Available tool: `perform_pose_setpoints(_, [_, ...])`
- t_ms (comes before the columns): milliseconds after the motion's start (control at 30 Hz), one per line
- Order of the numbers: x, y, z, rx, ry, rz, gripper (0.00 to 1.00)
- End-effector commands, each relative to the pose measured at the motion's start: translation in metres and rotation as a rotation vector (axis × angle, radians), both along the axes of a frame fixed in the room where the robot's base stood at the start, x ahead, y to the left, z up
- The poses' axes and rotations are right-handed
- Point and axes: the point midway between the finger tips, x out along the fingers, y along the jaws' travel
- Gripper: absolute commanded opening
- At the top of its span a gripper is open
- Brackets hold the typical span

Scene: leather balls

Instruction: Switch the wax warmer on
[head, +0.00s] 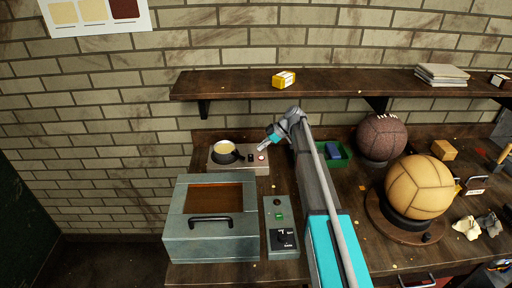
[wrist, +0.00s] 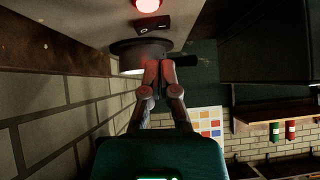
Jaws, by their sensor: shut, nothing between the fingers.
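The wax warmer (head: 226,166) is a pale box on the bench against the brick wall, with a round dark pot (head: 224,158) of cream wax on its left. On its right are a small black rocker switch (head: 250,157) and a round red lamp (head: 262,157). In the wrist view, the lamp (wrist: 148,4) looks bright red, beside the switch (wrist: 150,23) and the dark pot rim (wrist: 135,46). My gripper (head: 261,149) is shut and empty, close to the warmer's right end; its fingertips (wrist: 160,66) overlap the pot in the wrist view. Contact cannot be told.
A grey metal box (head: 210,240) with a black handle and a control box (head: 281,215) with a green light stand in front of the warmer. A green tray (head: 345,160), a dark ball (head: 381,137) and a tan ball (head: 419,187) lie right. A shelf (head: 230,85) runs above.

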Motion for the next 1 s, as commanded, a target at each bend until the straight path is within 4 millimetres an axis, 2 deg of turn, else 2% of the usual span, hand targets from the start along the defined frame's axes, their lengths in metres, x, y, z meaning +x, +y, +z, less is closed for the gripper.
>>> perform_pose_setpoints(33, [0.000, -0.005, 0.009, 0.000, 0.001, -0.001, 0.00])
perform_pose_setpoints(100, [-0.001, -0.010, 0.015, 0.000, -0.001, -0.001, 0.00])
perform_pose_setpoints(400, [-0.003, -0.029, 0.031, 0.000, 0.000, 0.001, 0.00])
perform_pose_setpoints(1000, [-0.004, -0.031, 0.033, -0.002, 0.002, 0.002, 0.00])
